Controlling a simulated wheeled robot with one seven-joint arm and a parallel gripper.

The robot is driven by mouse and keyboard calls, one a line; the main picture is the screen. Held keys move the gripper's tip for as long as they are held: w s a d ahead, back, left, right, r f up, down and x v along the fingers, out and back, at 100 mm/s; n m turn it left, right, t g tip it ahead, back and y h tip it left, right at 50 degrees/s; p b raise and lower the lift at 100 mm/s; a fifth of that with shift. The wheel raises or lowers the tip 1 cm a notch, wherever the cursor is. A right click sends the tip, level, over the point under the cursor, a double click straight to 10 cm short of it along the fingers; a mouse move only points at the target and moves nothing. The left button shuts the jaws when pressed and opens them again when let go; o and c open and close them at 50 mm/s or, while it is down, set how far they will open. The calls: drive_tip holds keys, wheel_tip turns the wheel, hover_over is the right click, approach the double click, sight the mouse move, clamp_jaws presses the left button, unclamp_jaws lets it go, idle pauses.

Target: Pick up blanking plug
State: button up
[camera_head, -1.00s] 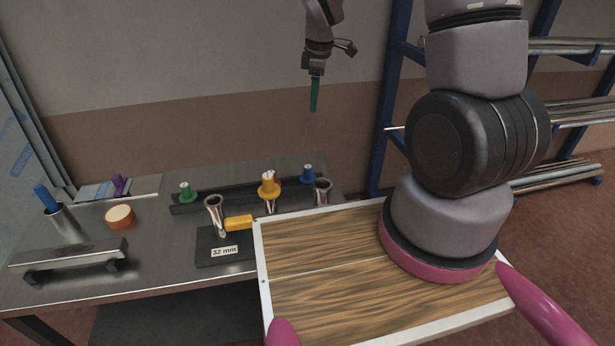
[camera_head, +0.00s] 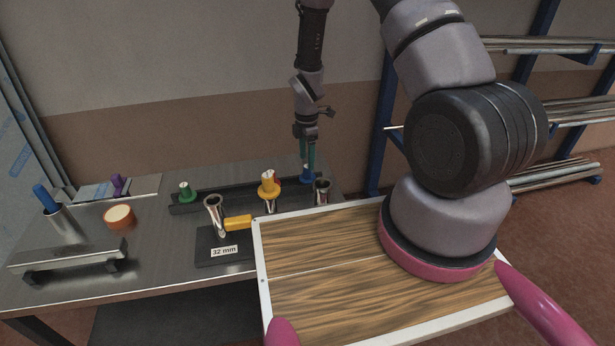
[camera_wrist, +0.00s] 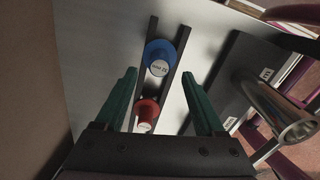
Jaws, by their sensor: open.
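Several coloured plugs stand along a dark rail on the metal bench. A blue plug (camera_head: 307,179) is at the rail's right end, with a round labelled top in the wrist view (camera_wrist: 160,58). A red plug (camera_wrist: 146,112) stands beside it in the same rail; the head view mostly hides it behind a yellow plug (camera_head: 268,187). A green plug (camera_head: 185,190) is at the left end. My gripper (camera_head: 308,166) points down over the blue plug, its green fingers open and empty. In the wrist view the fingers (camera_wrist: 159,73) lie either side of the rail. Contact cannot be told.
A black block labelled 32 mm (camera_head: 224,252), a yellow piece (camera_head: 238,222) and an orange roll (camera_head: 119,216) share the bench.

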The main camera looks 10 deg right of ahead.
sight(308, 176)
wheel_tip(308, 176, down, 4)
drive_tip(key=shift+d+f, duration=0.15)
drive_tip(key=shift+f, duration=0.1)
clamp_jaws()
